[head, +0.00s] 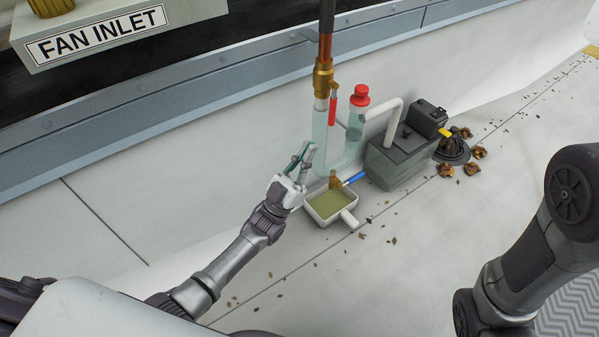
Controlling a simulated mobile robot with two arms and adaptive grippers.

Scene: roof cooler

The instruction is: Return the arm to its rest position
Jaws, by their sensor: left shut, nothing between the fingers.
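My left gripper (304,155) is shut with nothing in it. It is in the middle of the head view, at the left side of a clear U-shaped trap (346,160), in front of the white wall. I cannot tell whether its fingertips touch the trap. My left arm reaches up to it from the lower left. Part of my right arm shows at the right edge, and its gripper is out of view.
A small white tray (349,218) with greenish liquid sits below the trap. A red-handled valve (333,108), a red cap (360,95) and a grey box (398,160) stand close by. Dry leaves (472,168) lie at the right. The floor at lower centre is mostly clear.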

